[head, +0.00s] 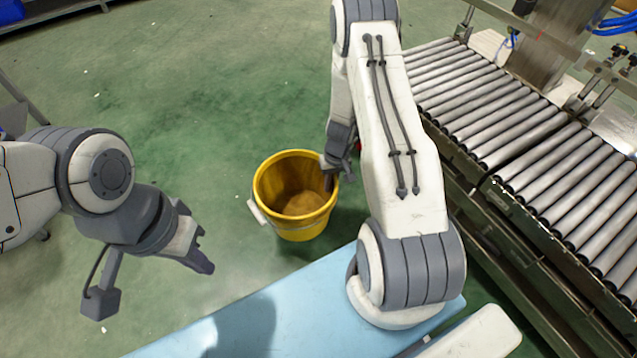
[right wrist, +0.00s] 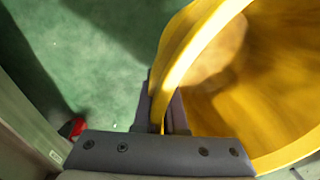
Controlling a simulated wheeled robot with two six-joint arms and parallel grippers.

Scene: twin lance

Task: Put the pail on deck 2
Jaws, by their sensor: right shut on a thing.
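The yellow pail (head: 282,223) hangs upright over the green floor in the middle of the head view and looks empty, with a brownish inside. A pale handle part shows on its left side. My right gripper (head: 334,172) is shut on the pail's right rim. In the right wrist view, the rim of the pail (right wrist: 200,42) runs between the two fingers of the right gripper (right wrist: 167,108). My left gripper (head: 205,252) is left of the pail, apart from it and empty; its finger gap is unclear. No label marks deck 2.
A light blue flat surface (head: 290,310) lies at the bottom, in front of the pail. A roller conveyor (head: 500,120) with a metal frame stands on the right, beyond my right arm. Open green floor (head: 180,110) lies behind and left of the pail.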

